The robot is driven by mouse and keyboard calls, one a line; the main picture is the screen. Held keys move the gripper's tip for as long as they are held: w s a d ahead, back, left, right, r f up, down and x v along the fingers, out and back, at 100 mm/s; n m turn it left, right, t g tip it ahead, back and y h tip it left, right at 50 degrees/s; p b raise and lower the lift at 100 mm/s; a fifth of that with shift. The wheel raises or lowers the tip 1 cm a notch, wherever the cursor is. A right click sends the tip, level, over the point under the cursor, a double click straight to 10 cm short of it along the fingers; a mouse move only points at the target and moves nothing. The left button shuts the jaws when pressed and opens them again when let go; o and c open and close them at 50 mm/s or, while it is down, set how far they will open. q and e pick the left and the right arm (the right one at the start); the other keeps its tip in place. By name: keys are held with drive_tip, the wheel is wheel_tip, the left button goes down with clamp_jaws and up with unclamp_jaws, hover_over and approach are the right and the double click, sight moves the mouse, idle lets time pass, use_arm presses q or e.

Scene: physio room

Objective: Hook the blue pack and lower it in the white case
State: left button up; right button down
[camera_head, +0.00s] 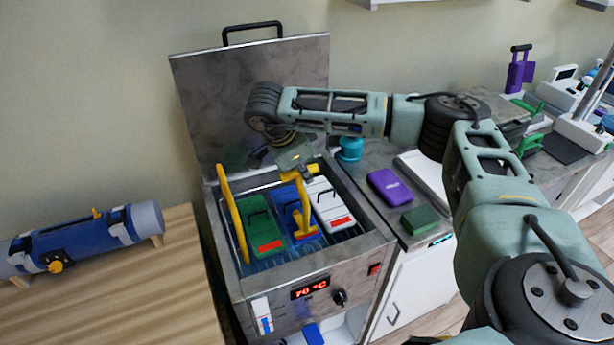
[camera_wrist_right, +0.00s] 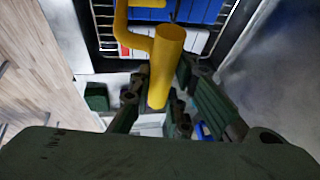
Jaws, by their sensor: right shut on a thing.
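The blue pack (camera_head: 287,204) stands in the open steel tank (camera_head: 315,268), between a green pack (camera_head: 263,231) and a white pack (camera_head: 327,198). My right gripper (camera_head: 296,163) is above the tank, shut on a yellow hook (camera_head: 303,206). The hook reaches down in front of the blue pack; I cannot tell whether it is through the pack's handle. In the right wrist view the hook (camera_wrist_right: 167,65) sits between the fingers (camera_wrist_right: 159,98), with blue (camera_wrist_right: 205,10) beyond it. A white case-like thing (camera_head: 413,162) on the counter is partly hidden by my right arm. My left gripper is not in view.
A second yellow piece (camera_head: 231,212) stands at the tank's left side. The raised steel lid (camera_head: 225,100) stands behind. A purple case (camera_head: 390,185) and a green block (camera_head: 420,219) lie on the counter at right. A blue cylinder (camera_head: 85,240) rests on the wooden table at left.

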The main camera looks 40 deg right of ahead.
drive_tip(key=shift+w+d+b, duration=0.2)
drive_tip(key=shift+w, duration=0.65)
drive_tip(key=shift+w+d+b, duration=0.15)
drive_tip(key=shift+w, duration=0.65)
drive_tip(key=shift+w+d+b, duration=0.2)
drive_tip(key=shift+w, duration=0.65)
drive_tip(key=shift+r, duration=0.2)
drive_tip(key=shift+r+p, duration=1.25)
drive_tip(key=shift+r, duration=0.4)
drive_tip(key=shift+w+r, duration=0.1)
wheel_tip(320, 180, up, 8)
drive_tip(key=p, duration=0.5)
drive_tip(key=shift+r+p, duration=0.2)
drive_tip(key=shift+p, duration=0.2)
drive_tip(key=shift+d, duration=0.1)
